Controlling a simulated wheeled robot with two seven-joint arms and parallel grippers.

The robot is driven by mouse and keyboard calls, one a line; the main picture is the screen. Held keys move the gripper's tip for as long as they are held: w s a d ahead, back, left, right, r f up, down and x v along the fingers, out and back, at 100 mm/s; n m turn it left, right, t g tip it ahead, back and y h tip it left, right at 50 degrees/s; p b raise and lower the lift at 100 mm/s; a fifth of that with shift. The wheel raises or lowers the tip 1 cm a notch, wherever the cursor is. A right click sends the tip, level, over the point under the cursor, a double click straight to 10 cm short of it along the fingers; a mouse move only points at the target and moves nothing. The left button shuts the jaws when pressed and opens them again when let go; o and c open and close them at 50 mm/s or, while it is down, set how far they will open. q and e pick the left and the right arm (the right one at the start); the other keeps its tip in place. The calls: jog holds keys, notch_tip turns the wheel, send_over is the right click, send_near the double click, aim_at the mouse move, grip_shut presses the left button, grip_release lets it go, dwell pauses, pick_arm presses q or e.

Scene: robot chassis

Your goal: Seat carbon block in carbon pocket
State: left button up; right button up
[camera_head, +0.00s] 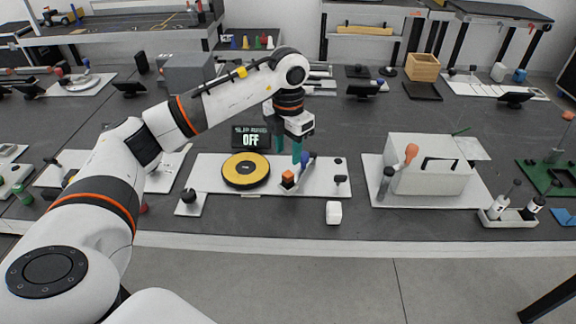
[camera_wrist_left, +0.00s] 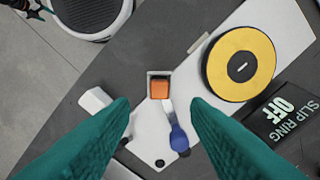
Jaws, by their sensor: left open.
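My left gripper (camera_head: 289,150) is open and empty above the white slip-ring board (camera_head: 218,171). Its teal fingers (camera_wrist_left: 158,103) frame an orange block (camera_head: 288,174) in the left wrist view. The orange block (camera_wrist_left: 160,90) sits in a small square holder (camera_wrist_left: 150,74) on the board; I cannot tell how deep it sits. A metal strip with a blue handle (camera_wrist_left: 179,138) lies beside the block, between the fingers in that view. I cannot tell for sure which piece is the carbon block. My right gripper is not clearly seen.
A yellow and black disc (camera_head: 246,170) lies left of the holder. Behind it, a display (camera_head: 251,138) reads SLIP RING OFF. A loose white block (camera_head: 333,212) lies on the bench near the front edge. A grey-white box (camera_head: 428,165) stands to the right.

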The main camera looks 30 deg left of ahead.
pick_arm(q)
notch_tip(320, 180, up, 4)
jog(key=shift+f, duration=0.1)
dwell(0.5)
